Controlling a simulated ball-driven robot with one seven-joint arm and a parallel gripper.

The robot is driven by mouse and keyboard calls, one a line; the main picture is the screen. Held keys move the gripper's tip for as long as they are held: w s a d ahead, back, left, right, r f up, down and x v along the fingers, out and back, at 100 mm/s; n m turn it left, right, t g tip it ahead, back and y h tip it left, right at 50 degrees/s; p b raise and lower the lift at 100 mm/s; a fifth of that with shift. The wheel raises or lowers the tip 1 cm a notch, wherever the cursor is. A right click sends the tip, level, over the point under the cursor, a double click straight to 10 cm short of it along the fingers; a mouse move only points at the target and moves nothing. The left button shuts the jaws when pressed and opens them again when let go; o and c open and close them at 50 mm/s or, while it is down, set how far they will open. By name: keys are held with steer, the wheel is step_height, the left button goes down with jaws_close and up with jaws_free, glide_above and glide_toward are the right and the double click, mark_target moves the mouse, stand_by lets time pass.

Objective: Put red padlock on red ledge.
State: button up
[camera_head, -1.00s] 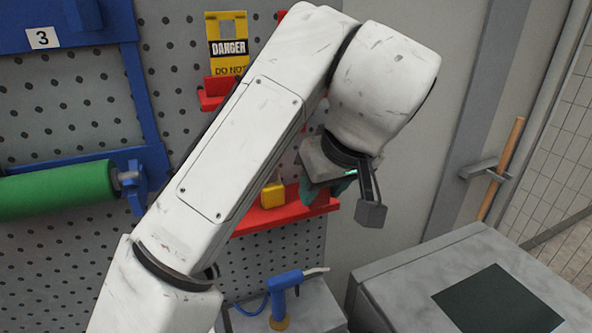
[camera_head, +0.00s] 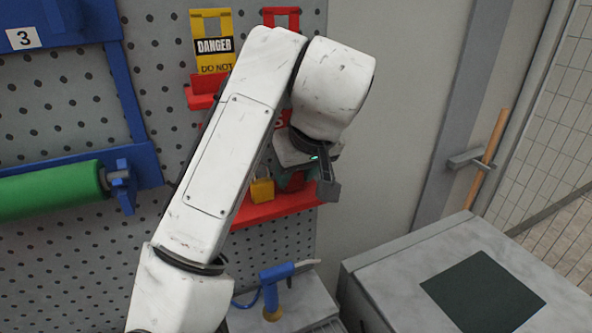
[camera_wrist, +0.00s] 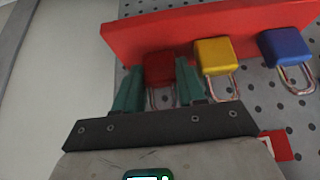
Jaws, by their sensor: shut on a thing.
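The red padlock (camera_wrist: 160,68) is held between the two green fingers of my gripper (camera_wrist: 159,85), with its shackle toward the bottom of the wrist view. Its body overlaps the red ledge (camera_wrist: 122,36) there; I cannot tell whether it rests on the ledge. In the head view the red ledge (camera_head: 270,209) juts from the pegboard, and my gripper (camera_head: 296,181) is at its right end. The padlock is not clearly visible there, as my gripper and arm block the view.
A yellow padlock (camera_wrist: 215,56) is close beside the held one, with a blue padlock (camera_wrist: 285,46) beyond. An upper red holder (camera_head: 200,97) carries a yellow danger tag (camera_head: 212,45). A blue-handled tool (camera_head: 277,275) stands below; a grey cabinet (camera_head: 400,245) is at right.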

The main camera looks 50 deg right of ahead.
steer(key=o, duration=0.8)
steer(key=shift+r, duration=0.25)
steer(key=v, duration=1.1)
steer(key=shift+s+r, duration=0.25)
steer(key=shift+r, duration=0.05)
steer(key=shift+a, duration=0.1)
